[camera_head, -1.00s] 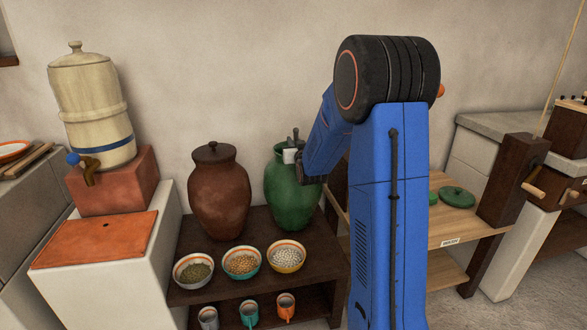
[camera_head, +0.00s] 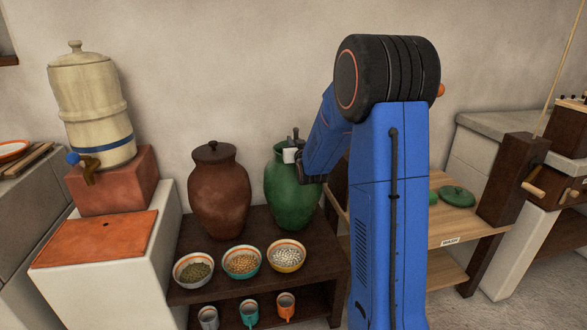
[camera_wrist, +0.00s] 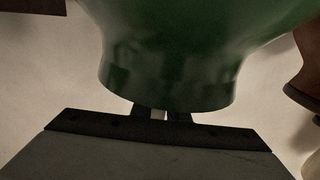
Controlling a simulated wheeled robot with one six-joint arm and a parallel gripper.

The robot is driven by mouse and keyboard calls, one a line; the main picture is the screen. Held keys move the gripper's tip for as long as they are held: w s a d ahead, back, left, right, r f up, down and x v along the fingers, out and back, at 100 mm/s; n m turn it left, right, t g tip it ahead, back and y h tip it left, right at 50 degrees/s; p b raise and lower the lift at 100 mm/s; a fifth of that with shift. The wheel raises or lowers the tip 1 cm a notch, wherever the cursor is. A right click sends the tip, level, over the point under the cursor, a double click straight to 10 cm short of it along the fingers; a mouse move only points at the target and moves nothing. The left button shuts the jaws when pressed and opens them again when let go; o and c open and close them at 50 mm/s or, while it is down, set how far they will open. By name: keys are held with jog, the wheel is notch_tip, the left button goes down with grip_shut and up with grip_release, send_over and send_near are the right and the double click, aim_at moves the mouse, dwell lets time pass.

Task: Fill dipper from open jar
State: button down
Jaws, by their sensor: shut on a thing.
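The green jar (camera_head: 291,192) stands on the dark shelf to the right of the brown jar. Its neck (camera_wrist: 165,85) fills the upper middle of the wrist view, seen upside down. My gripper (camera_wrist: 160,114) is at the jar's neck, shut on a thin pale piece between its dark fingers, which I take for the dipper's handle (camera_wrist: 159,115). The rest of the dipper is hidden, and I cannot tell how deep it sits or whether it holds anything. A green lid (camera_head: 457,196) lies on the wooden table to the right.
The lidded brown jar (camera_head: 219,192) stands close on the left. Three filled bowls, one of them the right bowl (camera_head: 286,256), line the shelf front, with three cups below, including an orange cup (camera_head: 286,305). A water dispenser (camera_head: 95,115) stands farther left.

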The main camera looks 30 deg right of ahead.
dwell(0.3)
notch_tip(320, 180, up, 21)
jog(key=shift+f, duration=0.2)
dwell(2.4)
dwell(1.0)
jog(key=shift+g, duration=0.7)
jog(key=shift+f, duration=0.1)
dwell(0.5)
